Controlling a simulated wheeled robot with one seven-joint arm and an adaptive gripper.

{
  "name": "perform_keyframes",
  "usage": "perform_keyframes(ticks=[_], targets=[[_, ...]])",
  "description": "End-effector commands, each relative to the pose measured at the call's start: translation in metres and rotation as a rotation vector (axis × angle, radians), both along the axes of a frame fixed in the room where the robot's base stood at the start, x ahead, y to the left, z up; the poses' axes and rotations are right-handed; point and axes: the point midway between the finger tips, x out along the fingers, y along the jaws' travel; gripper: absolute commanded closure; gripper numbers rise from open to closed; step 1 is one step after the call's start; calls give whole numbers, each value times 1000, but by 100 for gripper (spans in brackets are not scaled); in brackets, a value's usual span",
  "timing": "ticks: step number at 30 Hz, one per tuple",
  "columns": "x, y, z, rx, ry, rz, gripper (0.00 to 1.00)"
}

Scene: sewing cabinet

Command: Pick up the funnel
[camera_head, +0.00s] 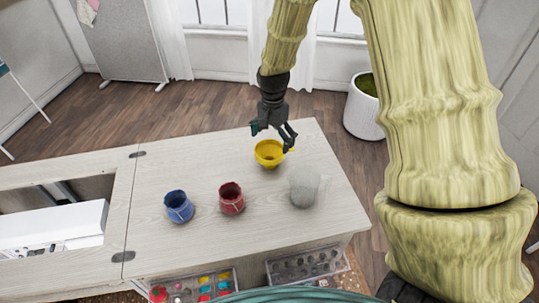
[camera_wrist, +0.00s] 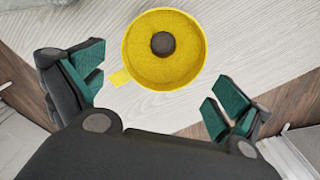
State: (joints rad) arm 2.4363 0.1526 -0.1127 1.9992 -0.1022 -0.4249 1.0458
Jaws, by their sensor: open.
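The yellow funnel (camera_head: 269,153) sits on the light wooden cabinet top, near its far edge. In the wrist view the funnel (camera_wrist: 140,60) shows from above as a round yellow bowl with a dark round centre and a small tab at its left. My gripper (camera_head: 273,132) is above and just behind the funnel in the head view. In the wrist view my gripper (camera_wrist: 155,92) has its green-padded fingers spread wide, with the funnel beyond and between them. It holds nothing. I cannot tell the exact height gap.
A blue cup (camera_head: 179,206), a red cup (camera_head: 232,198) and a grey rounded object (camera_head: 304,186) stand on the cabinet top (camera_head: 265,240) nearer the front. A white sewing machine (camera_head: 55,228) lies in the opening at left. Open drawers with small items (camera_head: 308,265) are below the front edge.

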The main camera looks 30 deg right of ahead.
Motion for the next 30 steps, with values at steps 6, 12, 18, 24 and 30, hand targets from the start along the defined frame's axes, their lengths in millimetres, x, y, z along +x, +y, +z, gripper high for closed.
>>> perform_keyframes(ticks=[6, 12, 18, 24, 30], targets=[[1, 5, -25, 1, 5, 0, 0], [1, 4, -40, 0, 2, 1, 0], [1, 4, -43, 0, 2, 0, 0], [1, 4, -43, 0, 2, 1, 16], [1, 4, -43, 0, 1, 0, 32]])
